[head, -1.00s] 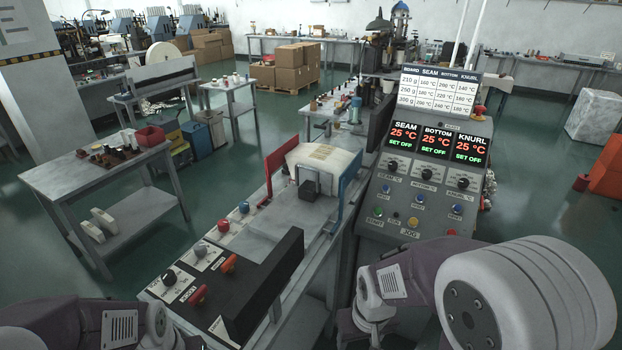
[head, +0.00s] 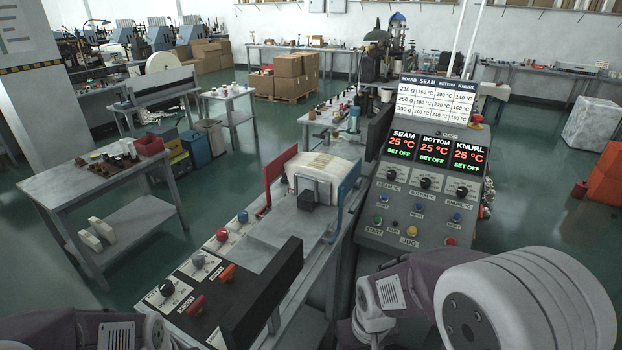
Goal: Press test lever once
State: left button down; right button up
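A dark panel (head: 200,328) at the bottom left of the machine bench carries two orange-red handles, a nearer handle (head: 196,306) and a farther handle (head: 227,273). The labels are too small to read, so I cannot tell which one is the test lever. A black knob (head: 166,289) and a grey knob (head: 198,259) sit behind them on light plates. My arm links show at the bottom left and bottom right. Neither gripper shows in the head view, and nothing is seen touching the handles.
A dark upright plate (head: 275,292) stands right of the handles. A red button (head: 222,235) and a blue button (head: 243,217) lie farther along the bench. A paper stack (head: 322,168) sits between red and blue guides. The control console (head: 408,215) shows 25 °C and SET OFF three times.

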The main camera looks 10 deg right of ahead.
aim_at(317, 135)
jog(key=k+j+z, duration=0.1)
jog(key=j, duration=0.3)
jog(key=i+j+z, duration=0.1)
jog(key=j+z, duration=0.15)
jog(key=j, duration=0.8)
jog(key=j+z, duration=0.25)
jog(key=j, duration=0.8)
jog(key=j+z, duration=0.25)
jog(key=j, duration=0.85)
jog(key=i+j+z, duration=0.15)
jog(key=i+j, duration=0.2)
jog(key=i+j+z, duration=0.15)
jog(key=i+j, duration=0.2)
jog(key=i+j+z, duration=0.15)
jog(key=i+j, duration=0.2)
jog(key=i+j+z, duration=0.15)
jog(key=j, duration=0.4)
jog(key=i+j+z, duration=0.15)
jog(key=i+j, duration=0.25)
jog(key=j, duration=0.1)
